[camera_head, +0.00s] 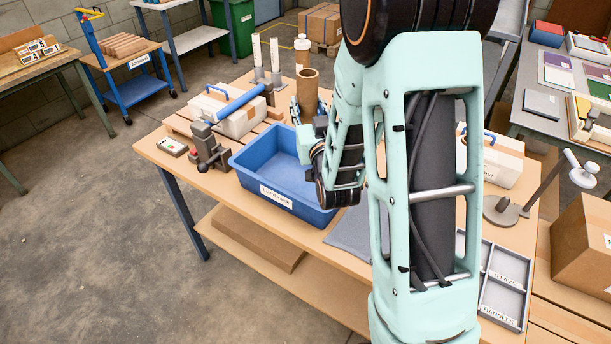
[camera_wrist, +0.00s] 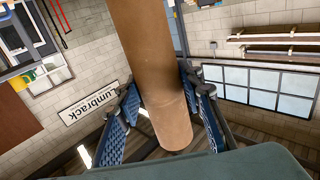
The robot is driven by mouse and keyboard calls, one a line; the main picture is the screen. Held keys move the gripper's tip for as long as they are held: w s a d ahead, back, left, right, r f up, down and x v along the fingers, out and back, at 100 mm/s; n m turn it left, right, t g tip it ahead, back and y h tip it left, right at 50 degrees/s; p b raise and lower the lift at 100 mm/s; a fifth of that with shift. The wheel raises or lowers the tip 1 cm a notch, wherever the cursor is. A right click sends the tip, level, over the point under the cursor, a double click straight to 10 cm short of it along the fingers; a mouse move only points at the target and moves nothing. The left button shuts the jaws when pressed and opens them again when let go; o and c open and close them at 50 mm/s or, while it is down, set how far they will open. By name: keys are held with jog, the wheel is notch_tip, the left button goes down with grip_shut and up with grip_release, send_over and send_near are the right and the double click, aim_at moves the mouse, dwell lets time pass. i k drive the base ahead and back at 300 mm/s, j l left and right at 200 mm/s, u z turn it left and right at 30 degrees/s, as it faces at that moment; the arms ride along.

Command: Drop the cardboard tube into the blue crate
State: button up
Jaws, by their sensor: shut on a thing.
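The brown cardboard tube (camera_head: 308,85) stands roughly upright in the head view, with its open top showing. My gripper (camera_head: 308,108) is shut on it, a finger on each side, just beyond the far rim of the blue crate in the picture. In the wrist view the tube (camera_wrist: 155,60) runs between the two blue-padded fingers (camera_wrist: 165,108). The blue crate (camera_head: 248,168) sits on the workbench, left of my arm, with a "Lumbrack" label on its front. Its visible inside looks empty. My wrist hides its right side and the tube's lower part.
White posts (camera_head: 275,55) and a bottle (camera_head: 302,50) are behind the tube. A grey cloth (camera_head: 352,232) and compartment tray (camera_head: 503,285) lie to the right.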

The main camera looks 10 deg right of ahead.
aim_at(306, 183)
jog(key=j+z, duration=0.15)
jog(key=z, duration=0.75)
jog(key=j+z, duration=0.8)
jog(key=j, duration=0.15)
jog(key=k+j+z, duration=0.15)
jog(key=j, duration=0.15)
jog(key=k+j, duration=0.15)
jog(key=j, duration=0.25)
jog(key=k+j+z, duration=0.1)
jog(key=j, duration=0.3)
jog(key=k+j, duration=0.15)
jog(key=j, duration=0.25)
jog(key=k+j+z, duration=0.1)
jog(key=j, duration=0.3)
